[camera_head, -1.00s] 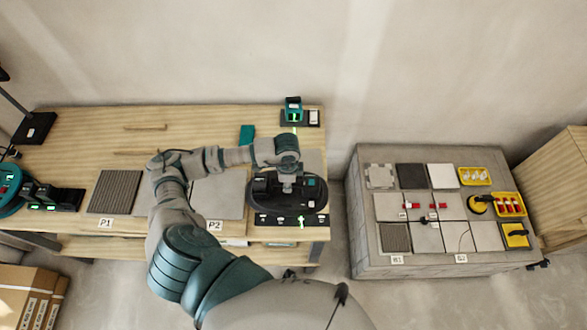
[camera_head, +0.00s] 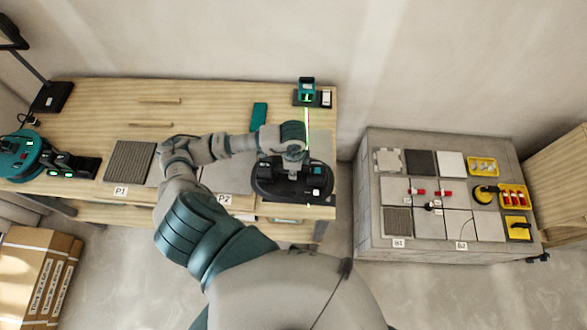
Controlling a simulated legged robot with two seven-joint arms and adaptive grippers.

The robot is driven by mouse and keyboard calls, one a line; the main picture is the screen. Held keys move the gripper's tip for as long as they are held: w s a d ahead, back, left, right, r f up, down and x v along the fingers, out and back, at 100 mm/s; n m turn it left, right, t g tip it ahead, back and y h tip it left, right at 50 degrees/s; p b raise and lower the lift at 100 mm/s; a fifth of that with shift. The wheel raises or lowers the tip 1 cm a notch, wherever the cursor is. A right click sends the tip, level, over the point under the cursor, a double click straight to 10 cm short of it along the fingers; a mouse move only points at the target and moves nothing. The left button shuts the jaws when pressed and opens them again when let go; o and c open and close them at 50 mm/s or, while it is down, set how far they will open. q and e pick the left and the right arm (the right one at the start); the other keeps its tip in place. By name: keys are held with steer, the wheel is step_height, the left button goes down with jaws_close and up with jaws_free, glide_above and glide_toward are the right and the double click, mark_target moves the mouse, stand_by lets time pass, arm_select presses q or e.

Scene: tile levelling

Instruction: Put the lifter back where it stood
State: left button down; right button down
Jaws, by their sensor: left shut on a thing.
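The lifter (camera_head: 270,184) is a black oval device at the right front of the wooden bench. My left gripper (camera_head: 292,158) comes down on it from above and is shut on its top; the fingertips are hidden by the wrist. The lifter covers most of the dark strip with white and green marks at the bench's front edge. I cannot tell whether it touches the bench or hovers just above it. My right gripper is not in view.
The bench (camera_head: 90,105) also holds a teal box device (camera_head: 307,86), a flat teal piece (camera_head: 259,116), a ribbed dark tile (camera_head: 130,160) and chargers (camera_head: 70,165). A grey block (camera_head: 375,225) with tiles, red clips and yellow trays stands at the right, across a gap.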

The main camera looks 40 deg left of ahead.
arm_select(q)
steer(key=shift+r+p, duration=1.35)
steer(key=shift+r, duration=0.5)
